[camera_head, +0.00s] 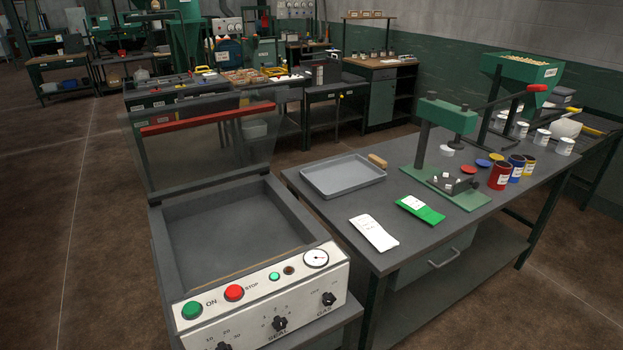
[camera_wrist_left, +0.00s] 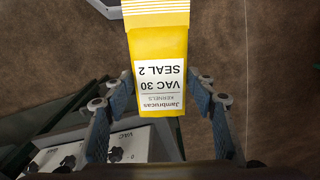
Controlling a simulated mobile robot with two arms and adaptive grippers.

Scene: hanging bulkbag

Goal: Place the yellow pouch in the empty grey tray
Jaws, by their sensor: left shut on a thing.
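The yellow pouch (camera_wrist_left: 158,48) hangs in the left wrist view, with an upside-down white label (camera_wrist_left: 160,85) reading VAC 30, SEAL 2. My left gripper (camera_wrist_left: 159,100) is shut on the yellow pouch, one blue-grey finger on each side of it. The pouch is in the air with brown floor behind it. The grey tray (camera_head: 342,177) lies empty on the dark workbench in the head view, to the right of the sealing machine. Neither gripper nor the yellow pouch shows in the head view, and my right gripper is in neither view.
The sealing machine (camera_head: 245,220) stands left of the bench with its clear lid raised and its chamber empty. A white pouch (camera_head: 374,232) and a green pouch (camera_head: 420,209) lie in front of the tray. A green press (camera_head: 446,150) and coloured cans (camera_head: 499,176) stand to the right.

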